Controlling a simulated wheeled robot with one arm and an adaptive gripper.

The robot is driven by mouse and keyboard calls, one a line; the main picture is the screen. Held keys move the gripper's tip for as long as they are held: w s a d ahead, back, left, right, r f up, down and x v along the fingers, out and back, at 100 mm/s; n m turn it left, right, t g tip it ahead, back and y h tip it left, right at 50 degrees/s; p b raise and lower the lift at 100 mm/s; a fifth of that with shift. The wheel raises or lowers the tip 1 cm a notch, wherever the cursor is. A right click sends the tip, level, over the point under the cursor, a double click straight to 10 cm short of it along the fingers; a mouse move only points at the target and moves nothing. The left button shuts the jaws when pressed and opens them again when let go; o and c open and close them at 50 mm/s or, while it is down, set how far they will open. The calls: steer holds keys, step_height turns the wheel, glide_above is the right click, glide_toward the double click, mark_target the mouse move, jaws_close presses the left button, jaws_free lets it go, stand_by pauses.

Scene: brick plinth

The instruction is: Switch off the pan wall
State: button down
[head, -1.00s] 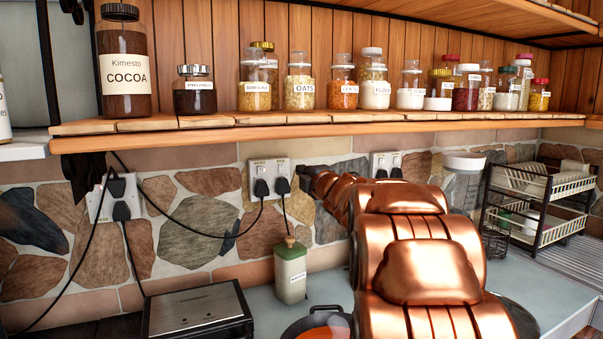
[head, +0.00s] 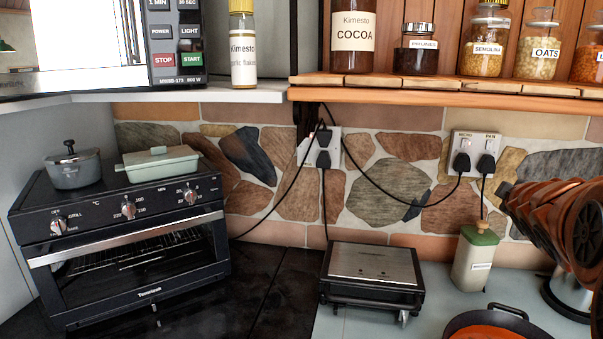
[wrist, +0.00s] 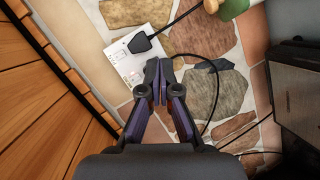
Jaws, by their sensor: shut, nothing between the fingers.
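The double wall socket (head: 476,146) labelled MICRO and PAN is on the stone wall below the shelf, at the right of the head view. The PAN side is on the right, with a black plug (head: 486,163); the MICRO side has another black plug (head: 461,162). A white socket plate also shows in the wrist view (wrist: 119,55), with one black plug (wrist: 140,43) near its upper side. My gripper (wrist: 158,68) is shut and empty in front of the plate's lower right part and hides some of it. I cannot tell whether it touches. The switch positions are too small to tell.
A wooden shelf (head: 440,90) with jars overhangs the sockets. A green-capped bottle (head: 475,258) stands below the PAN plug. A sandwich press (head: 373,275), a pan (head: 490,328) and an oven (head: 125,240) stand on the counter. Another socket (head: 322,148) with cables is to the left.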

steer(key=s+a+f+m+g+y, duration=0.2)
steer(key=s+a+f+m+g, duration=0.25)
steer(key=s+a+f, duration=0.75)
steer(key=s+a+f+m+g+y, duration=0.3)
steer(key=s+a+f+g, duration=0.3)
steer(key=s+a+f, duration=0.5)
steer(key=s+a+g+y, duration=0.1)
steer(key=s+a+g, duration=0.1)
steer(key=s, duration=0.5)
steer(key=s+a+f+g, duration=0.1)
steer(key=s+a+g, duration=0.1)
steer(key=s, duration=0.6)
steer(key=shift+a+y, duration=0.4)
steer(key=shift+a, duration=0.5)
steer(key=shift+s+m, duration=0.1)
steer(key=shift+m, duration=0.15)
